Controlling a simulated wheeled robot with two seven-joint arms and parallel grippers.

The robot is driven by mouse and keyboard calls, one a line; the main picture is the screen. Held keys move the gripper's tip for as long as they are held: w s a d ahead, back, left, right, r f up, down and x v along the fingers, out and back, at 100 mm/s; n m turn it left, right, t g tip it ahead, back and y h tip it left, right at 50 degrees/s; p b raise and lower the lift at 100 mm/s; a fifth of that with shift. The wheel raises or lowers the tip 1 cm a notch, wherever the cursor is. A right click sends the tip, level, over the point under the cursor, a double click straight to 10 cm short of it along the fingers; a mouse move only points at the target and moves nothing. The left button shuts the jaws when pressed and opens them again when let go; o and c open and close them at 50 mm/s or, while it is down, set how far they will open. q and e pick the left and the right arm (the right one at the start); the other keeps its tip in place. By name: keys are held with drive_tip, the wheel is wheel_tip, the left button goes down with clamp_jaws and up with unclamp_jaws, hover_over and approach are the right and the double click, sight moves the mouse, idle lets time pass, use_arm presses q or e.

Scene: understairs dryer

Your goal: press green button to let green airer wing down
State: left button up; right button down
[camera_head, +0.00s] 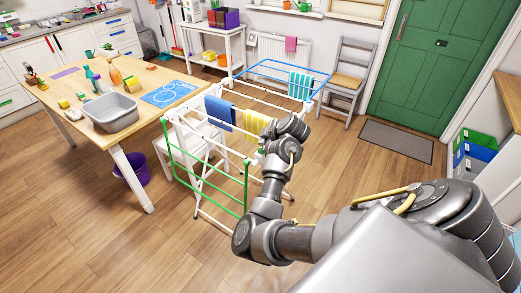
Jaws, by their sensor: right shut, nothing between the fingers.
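The white airer (200,122) stands on the wood floor, right of the table. Its green wing (246,188) hangs steeply down at the near side. Its blue wing (290,66) is spread out level at the far side. A blue towel (220,112), a yellow striped cloth (255,122) and a teal striped towel (300,84) hang on it. My right gripper (262,152) is shut and empty, close to the airer's near right corner, by the top of the green wing. My wrist covers part of that corner. I cannot make out the green button. My left gripper is out of view.
A table (133,137) with a grey basin (110,112) stands at the left, a purple bucket (130,168) below it. A white stool (190,148) is beside the airer. A grey chair (347,80) and green door (433,60) are behind. Floor in front is clear.

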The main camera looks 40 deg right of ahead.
drive_tip(key=shift+r+p, duration=1.15)
drive_tip(key=shift+r, duration=0.8)
